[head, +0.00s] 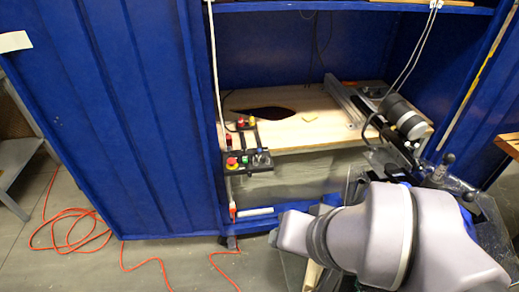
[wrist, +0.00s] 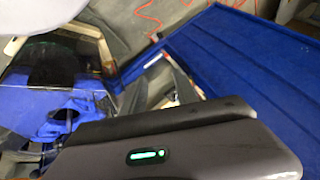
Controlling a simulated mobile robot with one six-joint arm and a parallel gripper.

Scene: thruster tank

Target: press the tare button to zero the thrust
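A small black control box (head: 248,161) with a red mushroom knob, a green button and a yellow part is fixed at the front left of the wooden bench in the blue cabinet. A second small cluster of red and yellow controls (head: 246,123) sits just behind it. I cannot tell which control is the tare button, as no label is readable. My grey arm fills the lower right of the head view, well to the right of and nearer than the box.
A wooden bench top (head: 290,130) carries a metal rail (head: 343,100) and a grey cylinder (head: 404,117). A clear tank (wrist: 75,60) shows in the wrist view. The blue cabinet door (head: 105,110) stands open at left. An orange cord (head: 75,212) lies on the floor.

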